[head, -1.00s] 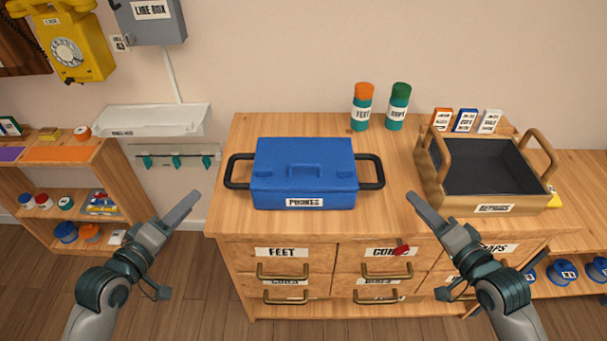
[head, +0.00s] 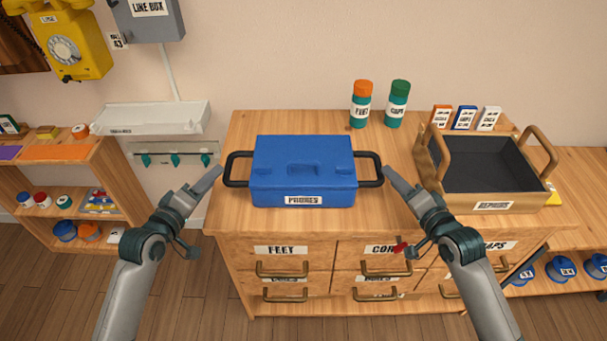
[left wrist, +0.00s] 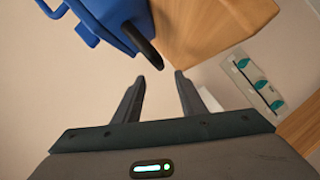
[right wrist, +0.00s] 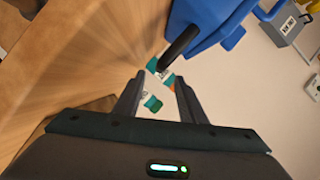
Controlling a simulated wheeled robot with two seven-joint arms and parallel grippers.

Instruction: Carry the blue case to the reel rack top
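The blue case (head: 303,172) sits on the wooden drawer cabinet top, with a black loop handle at each end and a label on its front. My left gripper (head: 217,173) is just left of the left handle (head: 236,168). In the left wrist view that gripper (left wrist: 158,80) is open, with the handle's end just beyond its fingertips. My right gripper (head: 388,172) is at the right handle (head: 371,168). In the right wrist view it (right wrist: 157,80) is open, with the handle near its fingertips. Neither gripper is shut on the case. I cannot tell which surface is the reel rack top.
A wooden tray (head: 490,207) with handles stands right of the case. Orange-capped (head: 361,104) and green-capped (head: 396,104) bottles stand behind. A low shelf with blue reels (head: 560,268) is at right; another shelf (head: 60,153) stands at left. Small boxes (head: 464,117) stand at the back right.

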